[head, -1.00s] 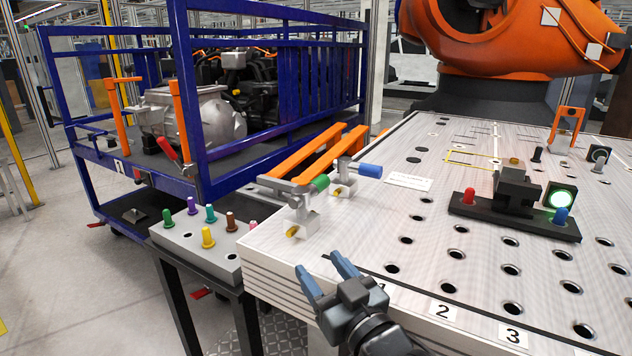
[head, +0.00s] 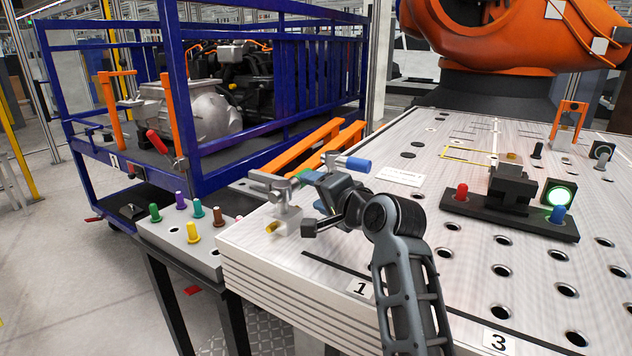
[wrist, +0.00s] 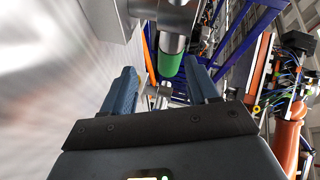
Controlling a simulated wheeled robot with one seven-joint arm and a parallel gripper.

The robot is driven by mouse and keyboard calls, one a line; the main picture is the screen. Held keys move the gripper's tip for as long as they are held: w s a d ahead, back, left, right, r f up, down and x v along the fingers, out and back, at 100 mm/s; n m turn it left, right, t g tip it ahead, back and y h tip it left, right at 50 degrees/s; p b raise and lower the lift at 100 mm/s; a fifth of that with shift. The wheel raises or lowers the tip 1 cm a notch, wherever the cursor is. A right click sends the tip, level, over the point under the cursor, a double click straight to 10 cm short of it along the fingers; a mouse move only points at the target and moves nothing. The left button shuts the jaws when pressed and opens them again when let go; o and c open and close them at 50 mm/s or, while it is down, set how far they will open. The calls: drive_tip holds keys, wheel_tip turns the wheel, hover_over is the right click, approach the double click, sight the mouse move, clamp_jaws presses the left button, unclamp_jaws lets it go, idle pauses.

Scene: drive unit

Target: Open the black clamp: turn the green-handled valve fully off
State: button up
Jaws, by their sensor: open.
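The green handle (wrist: 171,62) shows in the wrist view, between and just beyond my fingertips, with a gap on each side. Its grey valve body (head: 287,220) stands at the table's left edge in the head view, where my gripper mostly hides the handle. My gripper (head: 322,194) is open beside this valve, and its two blue-grey fingers show in the wrist view (wrist: 161,72). The black clamp (head: 512,190) sits on a black base at the right of the table, with a pale piece at its top. I cannot tell whether it is open.
A blue-handled valve (head: 350,163) stands close behind my gripper. The clamp base holds a red knob (head: 461,192), a blue knob (head: 558,214) and a lit green lamp (head: 558,195). A side stand (head: 175,238) with several coloured pegs is at left, before a blue cart (head: 190,160).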

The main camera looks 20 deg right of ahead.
sight(297, 179)
drive_tip(key=shift+w+r+m+y, duration=0.5)
drive_tip(key=shift+w+r+m, duration=0.1)
drive_tip(key=shift+w+m, duration=0.15)
drive_tip(key=shift+p+x, duration=0.35)
drive_tip(key=shift+x, duration=3.3)
drive_tip(key=shift+d+f, duration=0.1)
drive_tip(key=shift+f, duration=0.1)
drive_tip(key=shift+c, duration=0.2)
clamp_jaws()
